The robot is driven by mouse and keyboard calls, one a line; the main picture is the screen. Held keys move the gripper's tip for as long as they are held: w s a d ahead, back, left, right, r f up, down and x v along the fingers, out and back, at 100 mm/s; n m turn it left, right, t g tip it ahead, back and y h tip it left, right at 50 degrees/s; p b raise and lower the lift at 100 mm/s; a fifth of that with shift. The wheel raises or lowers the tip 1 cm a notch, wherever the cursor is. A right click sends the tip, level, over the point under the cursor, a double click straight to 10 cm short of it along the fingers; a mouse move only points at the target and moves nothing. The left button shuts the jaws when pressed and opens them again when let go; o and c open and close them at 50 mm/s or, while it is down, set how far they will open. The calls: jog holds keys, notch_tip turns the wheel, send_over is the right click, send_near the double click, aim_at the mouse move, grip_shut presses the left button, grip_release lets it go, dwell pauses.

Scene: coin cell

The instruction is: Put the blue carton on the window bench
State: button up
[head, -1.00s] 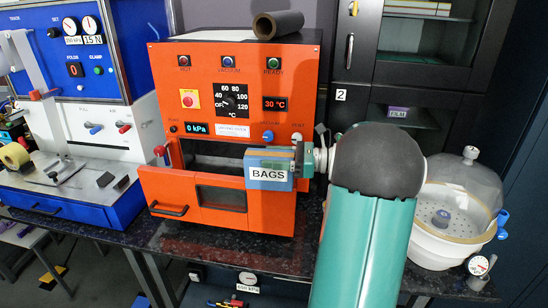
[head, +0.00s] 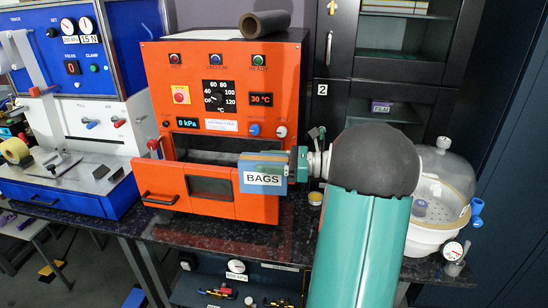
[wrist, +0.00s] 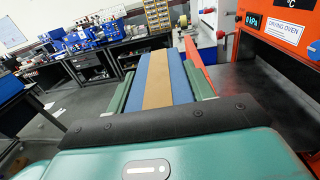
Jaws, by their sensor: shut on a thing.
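The blue carton (head: 263,179), with a BAGS label and a tan band, is held up in front of the orange drying oven's opening. My gripper (head: 299,163) is shut on it from the right side. In the wrist view the carton (wrist: 158,80) lies between the two green fingers of my gripper (wrist: 162,90). I cannot tell which surface is the window bench; a dark-topped bench (wrist: 112,50) with blue equipment stands far off in the wrist view.
The orange drying oven (head: 228,90) stands on a dark speckled counter (head: 240,232), close to the carton. A blue and white machine (head: 75,120) is at left, a clear-domed vessel (head: 440,185) at right. A dark cabinet (head: 385,65) stands behind. Open floor (wrist: 60,115) shows in the wrist view.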

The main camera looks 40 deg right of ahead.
jog(key=w+a+f+n+g+y, duration=0.1)
jog(key=w+a+f, duration=0.2)
jog(key=a+f, duration=1.1)
jog(key=w+a+f+n+g+y, duration=0.1)
jog(key=w+a+f, duration=0.3)
jog(key=a+f, duration=1.1)
jog(key=shift+w+a+n+g+y, duration=0.15)
jog(key=shift+a+n+g+y, duration=0.2)
jog(key=shift+a+g, duration=0.2)
jog(key=shift+w, duration=0.1)
